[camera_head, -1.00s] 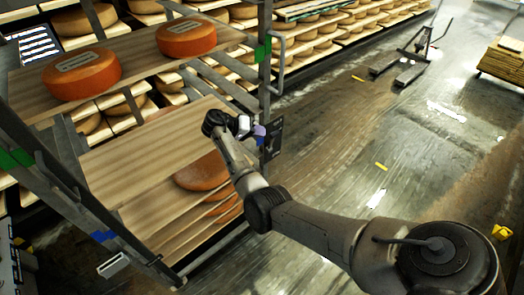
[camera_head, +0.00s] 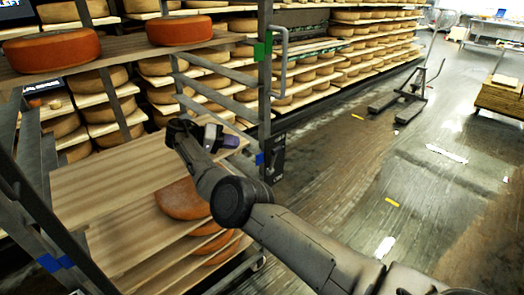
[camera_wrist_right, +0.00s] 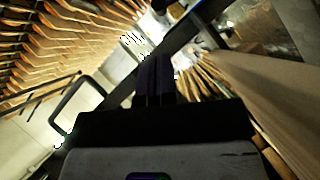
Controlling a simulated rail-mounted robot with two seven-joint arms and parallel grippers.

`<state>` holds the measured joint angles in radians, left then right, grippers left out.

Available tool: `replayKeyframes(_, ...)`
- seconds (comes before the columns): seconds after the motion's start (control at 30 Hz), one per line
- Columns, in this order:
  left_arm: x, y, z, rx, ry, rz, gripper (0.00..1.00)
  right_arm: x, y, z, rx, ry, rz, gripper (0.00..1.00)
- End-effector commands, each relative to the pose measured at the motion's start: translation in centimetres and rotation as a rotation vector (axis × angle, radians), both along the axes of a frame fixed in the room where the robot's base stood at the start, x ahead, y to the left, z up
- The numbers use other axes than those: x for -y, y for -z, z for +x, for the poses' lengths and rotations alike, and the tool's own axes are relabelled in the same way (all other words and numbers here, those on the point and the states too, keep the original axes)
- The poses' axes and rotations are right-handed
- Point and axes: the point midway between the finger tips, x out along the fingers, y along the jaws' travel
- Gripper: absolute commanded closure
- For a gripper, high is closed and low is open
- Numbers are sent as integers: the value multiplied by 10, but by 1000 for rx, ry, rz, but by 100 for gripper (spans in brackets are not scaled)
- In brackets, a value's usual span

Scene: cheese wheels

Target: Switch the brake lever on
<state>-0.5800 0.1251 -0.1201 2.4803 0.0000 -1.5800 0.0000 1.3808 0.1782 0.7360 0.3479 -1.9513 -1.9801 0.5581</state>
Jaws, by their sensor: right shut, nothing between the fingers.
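I cannot pick out a brake lever for certain in either view. The rolling rack (camera_head: 263,100) stands in the left half of the head view, with a dark label plate (camera_head: 278,158) low on its right post and a blue mark (camera_head: 260,158) beside it. My right gripper (camera_head: 228,142) is over the empty wooden shelf, a little left of that post. In the right wrist view its dark fingers (camera_wrist_right: 155,80) are together with nothing between them. My left gripper is not in view.
Orange cheese wheels (camera_head: 180,30) sit on the rack's upper shelf, and more wheels (camera_head: 182,199) lie below. A grey handle (camera_head: 281,60) juts from the right post. A pallet jack (camera_head: 402,100) stands farther back. The floor (camera_head: 350,180) right of the rack is open.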

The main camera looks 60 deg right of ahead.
Motion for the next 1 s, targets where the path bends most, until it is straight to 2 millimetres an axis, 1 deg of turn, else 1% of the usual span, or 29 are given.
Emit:
replayKeyframes(0.27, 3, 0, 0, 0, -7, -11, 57, 1, 1, 0, 1, 0, 0, 100)
replayKeyframes(0.47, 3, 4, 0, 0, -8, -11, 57, 6, 5, -5, 5, 0, 0, 100)
replayKeyframes(0.67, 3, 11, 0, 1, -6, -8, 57, 16, 11, -18, 2, 2, 1, 100)
replayKeyframes(1.0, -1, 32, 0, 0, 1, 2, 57, 46, 26, -49, 2, 2, 1, 100)
